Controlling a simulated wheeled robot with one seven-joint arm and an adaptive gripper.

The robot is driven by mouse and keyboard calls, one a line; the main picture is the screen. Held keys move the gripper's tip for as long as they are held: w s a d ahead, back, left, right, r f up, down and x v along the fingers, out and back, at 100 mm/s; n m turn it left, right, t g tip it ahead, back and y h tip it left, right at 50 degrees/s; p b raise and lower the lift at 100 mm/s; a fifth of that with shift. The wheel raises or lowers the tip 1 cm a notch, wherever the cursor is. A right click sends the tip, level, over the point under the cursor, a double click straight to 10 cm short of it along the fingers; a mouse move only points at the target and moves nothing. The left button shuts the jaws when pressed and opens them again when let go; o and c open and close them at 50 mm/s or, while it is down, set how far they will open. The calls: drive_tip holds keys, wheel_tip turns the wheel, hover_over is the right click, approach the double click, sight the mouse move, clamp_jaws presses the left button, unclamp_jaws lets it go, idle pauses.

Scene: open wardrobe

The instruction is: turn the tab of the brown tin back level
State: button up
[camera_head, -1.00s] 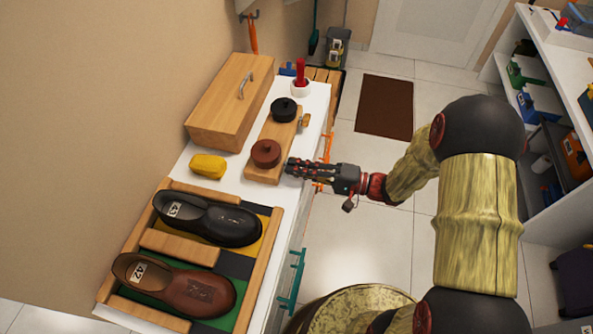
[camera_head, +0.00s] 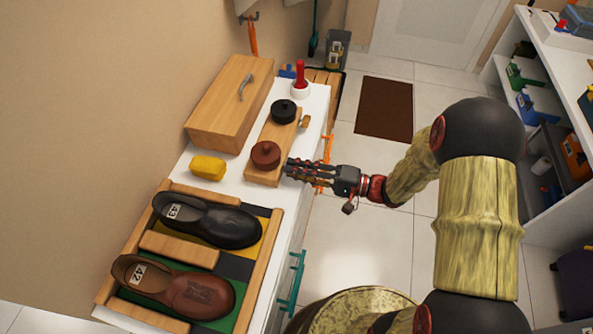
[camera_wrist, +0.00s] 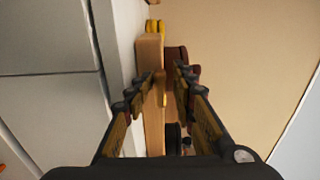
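The brown tin (camera_head: 265,154) stands on the near end of a wooden board on the white counter. My gripper (camera_head: 289,168) is level beside the board's right edge, its fingertips pointing at the brown tin. In the wrist view the fingers (camera_wrist: 165,73) are apart, with part of the brown tin (camera_wrist: 176,56) beyond them. A small tan piece, seemingly the tin's tab (camera_wrist: 161,88), shows in the gap between the fingers. Its angle is hard to tell. In the head view the fingers hide it. Contact with the fingers cannot be made out.
A black tin (camera_head: 283,110) with a wooden tab (camera_head: 304,121) stands farther along the board (camera_head: 262,178). A yellow block (camera_head: 208,167), a wooden box (camera_head: 229,98) and a shoe tray (camera_head: 257,262) are also on the counter. Open floor lies right of the counter.

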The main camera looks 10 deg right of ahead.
drive_tip(key=v, duration=0.8)
idle(0.4)
idle(0.5)
